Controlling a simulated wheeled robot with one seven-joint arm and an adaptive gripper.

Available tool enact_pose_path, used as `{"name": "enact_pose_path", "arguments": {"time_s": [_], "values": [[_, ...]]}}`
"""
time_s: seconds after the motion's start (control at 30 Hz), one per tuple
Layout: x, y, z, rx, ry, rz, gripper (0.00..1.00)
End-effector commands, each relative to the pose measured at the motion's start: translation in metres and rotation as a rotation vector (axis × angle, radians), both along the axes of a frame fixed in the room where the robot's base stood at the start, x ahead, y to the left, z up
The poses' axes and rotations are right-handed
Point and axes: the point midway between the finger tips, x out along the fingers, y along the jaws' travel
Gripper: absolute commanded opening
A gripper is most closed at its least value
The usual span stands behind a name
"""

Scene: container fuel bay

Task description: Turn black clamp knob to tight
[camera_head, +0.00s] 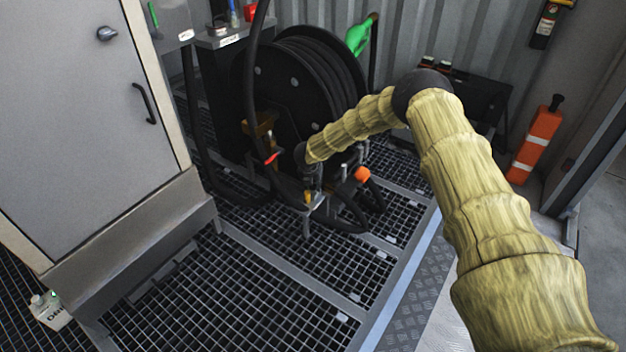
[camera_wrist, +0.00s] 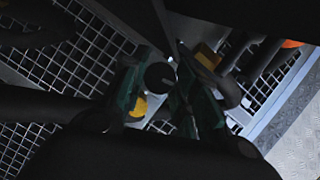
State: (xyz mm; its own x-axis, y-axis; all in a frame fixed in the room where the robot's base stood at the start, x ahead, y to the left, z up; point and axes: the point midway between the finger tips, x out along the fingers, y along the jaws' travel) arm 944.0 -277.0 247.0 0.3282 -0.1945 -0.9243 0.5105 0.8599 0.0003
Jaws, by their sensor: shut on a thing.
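The black clamp knob (camera_wrist: 159,77) shows in the wrist view as a dark round cap between the two fingers of my gripper (camera_wrist: 163,90). The dark green fingers are closed in on it from both sides, and yellow parts show beside them. In the head view my gripper (camera_head: 311,182) is small and dark at the end of my sleeved arm, low in front of the hose reel. It points down at a metal bracket (camera_head: 318,204), and the knob cannot be made out there. The knob's tightness cannot be read from these frames.
The black hose reel (camera_head: 300,85) stands right behind my gripper. An orange cap (camera_head: 362,174) and a red lever (camera_head: 272,158) are close by. A grey cabinet (camera_head: 75,110) fills the left. The grating floor (camera_head: 235,290) in front is clear.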

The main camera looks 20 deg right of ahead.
Motion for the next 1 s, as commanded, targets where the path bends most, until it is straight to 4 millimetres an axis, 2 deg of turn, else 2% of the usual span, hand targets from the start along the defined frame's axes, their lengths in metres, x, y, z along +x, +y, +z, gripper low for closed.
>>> {"name": "enact_pose_path", "arguments": {"time_s": [0.3,0.63,0.67,0.77,1.0], "values": [[-0.0007,-0.0014,0.0008,0.0,0.0,0.172,0.06],[-0.0004,-0.0012,0.0001,-0.001,-0.001,0.182,0.06],[-0.0003,-0.0011,0.0001,-0.001,-0.001,0.182,0.33],[-0.0004,-0.001,0.0001,0.0,-0.001,0.181,0.51],[-0.0004,-0.0006,0.0,0.0,-0.001,0.181,0.51]]}}
